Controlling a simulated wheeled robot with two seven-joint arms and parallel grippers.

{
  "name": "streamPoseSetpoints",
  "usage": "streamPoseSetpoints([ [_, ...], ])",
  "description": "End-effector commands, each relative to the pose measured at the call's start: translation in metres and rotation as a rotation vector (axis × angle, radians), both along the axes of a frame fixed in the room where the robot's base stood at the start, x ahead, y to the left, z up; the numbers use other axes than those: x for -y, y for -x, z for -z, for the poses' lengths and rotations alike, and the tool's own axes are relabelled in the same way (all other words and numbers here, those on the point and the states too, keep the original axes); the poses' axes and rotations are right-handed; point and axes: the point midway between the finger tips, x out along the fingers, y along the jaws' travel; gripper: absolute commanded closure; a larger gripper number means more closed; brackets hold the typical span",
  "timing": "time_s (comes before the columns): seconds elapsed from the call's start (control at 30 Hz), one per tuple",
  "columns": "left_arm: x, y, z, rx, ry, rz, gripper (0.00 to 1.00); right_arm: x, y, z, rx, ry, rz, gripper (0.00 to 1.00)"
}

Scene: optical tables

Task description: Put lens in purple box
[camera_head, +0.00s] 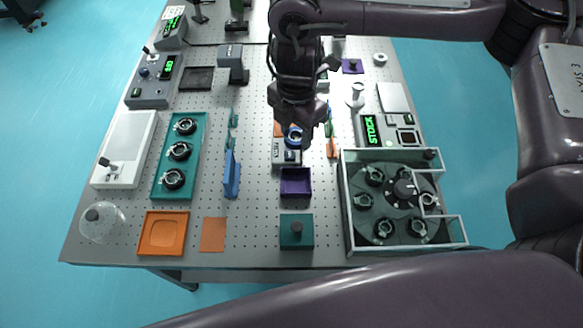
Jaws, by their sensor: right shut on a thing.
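The purple box (296,182) is a small open tray in the middle of the table, and it looks empty. My right gripper (294,126) points down just behind the purple box. It is shut on a small round blue-rimmed piece, which looks like the lens (293,138); the fingers partly hide it. The lens shows above or against a small grey device (286,154); I cannot tell whether they touch. My left gripper is not in view.
A teal block with a knob (297,232) stands in front of the purple box. A glass-walled carousel case (346,212) is at the right. Blue upright holders (231,175) and a teal tray with several round mounts (192,148) are at the left. An orange tray (163,233) lies front left.

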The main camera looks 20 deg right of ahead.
Motion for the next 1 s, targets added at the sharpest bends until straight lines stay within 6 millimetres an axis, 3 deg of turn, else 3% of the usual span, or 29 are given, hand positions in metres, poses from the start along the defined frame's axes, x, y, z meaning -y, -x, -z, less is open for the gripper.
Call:
streamPoseSetpoints([
  [0.2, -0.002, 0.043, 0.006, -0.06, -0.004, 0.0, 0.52, 0.0, 0.003, 0.058, -0.01, -0.002, 0.004, 0.82],
  [0.3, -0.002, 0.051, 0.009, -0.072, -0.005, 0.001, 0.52, 0.0, 0.003, 0.085, -0.01, -0.001, 0.004, 0.82],
  [0.5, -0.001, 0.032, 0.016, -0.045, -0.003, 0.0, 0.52, 0.0, 0.003, 0.131, -0.006, -0.001, 0.004, 0.82],
  [0.67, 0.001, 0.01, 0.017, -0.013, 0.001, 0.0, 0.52, 0.0, 0.001, 0.146, -0.002, -0.001, 0.001, 0.82],
  [1.0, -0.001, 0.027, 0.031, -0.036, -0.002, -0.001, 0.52, 0.0, 0.002, 0.185, -0.003, -0.001, 0.002, 0.82],
])
